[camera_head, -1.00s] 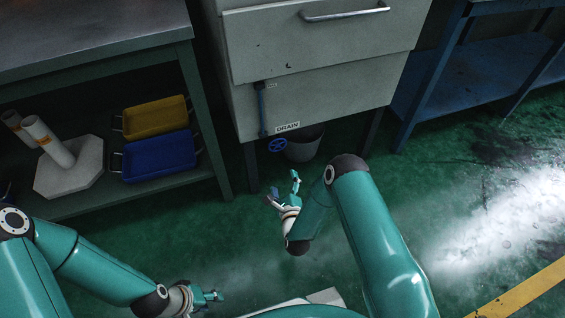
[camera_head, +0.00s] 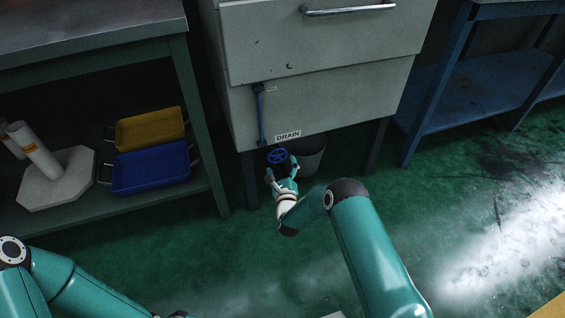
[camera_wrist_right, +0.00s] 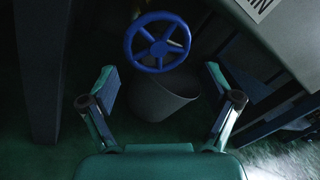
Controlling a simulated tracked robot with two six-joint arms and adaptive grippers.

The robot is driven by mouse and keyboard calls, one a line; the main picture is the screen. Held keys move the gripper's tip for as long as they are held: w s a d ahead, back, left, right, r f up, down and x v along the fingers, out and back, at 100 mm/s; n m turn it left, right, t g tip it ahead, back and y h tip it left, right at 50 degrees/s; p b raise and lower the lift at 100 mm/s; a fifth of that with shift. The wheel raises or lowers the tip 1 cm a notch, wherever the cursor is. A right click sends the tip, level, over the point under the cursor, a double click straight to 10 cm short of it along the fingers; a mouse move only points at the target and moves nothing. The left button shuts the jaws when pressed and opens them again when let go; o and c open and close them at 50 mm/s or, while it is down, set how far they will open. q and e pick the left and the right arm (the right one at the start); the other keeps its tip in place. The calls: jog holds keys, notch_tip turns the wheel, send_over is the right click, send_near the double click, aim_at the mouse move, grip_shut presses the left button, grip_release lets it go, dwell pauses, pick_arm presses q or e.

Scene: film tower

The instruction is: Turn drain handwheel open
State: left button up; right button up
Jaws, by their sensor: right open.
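The blue drain handwheel (camera_head: 277,156) sits below the DRAIN label (camera_head: 288,136) on the grey cabinet. In the right wrist view the spoked wheel (camera_wrist_right: 157,42) shows face on, at the top centre. My right gripper (camera_head: 281,172) is open and just below the wheel in the head view. In the right wrist view its two fingers (camera_wrist_right: 160,92) stand wide apart, with the wheel beyond and above them and nothing between them. I cannot tell the exact gap to the wheel. My left gripper is out of view; only part of my left arm shows at the lower left.
A grey bucket (camera_head: 308,158) stands under the cabinet (camera_head: 330,100), behind the wheel. A cabinet leg (camera_head: 249,180) is close on the left. A bench at left holds a yellow tray (camera_head: 150,129) and a blue tray (camera_head: 150,168). Open green floor lies to the right.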

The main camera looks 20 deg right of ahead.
aim_at(280, 158)
jog(key=shift+b+x, duration=0.7)
jog(key=shift+x, duration=1.4)
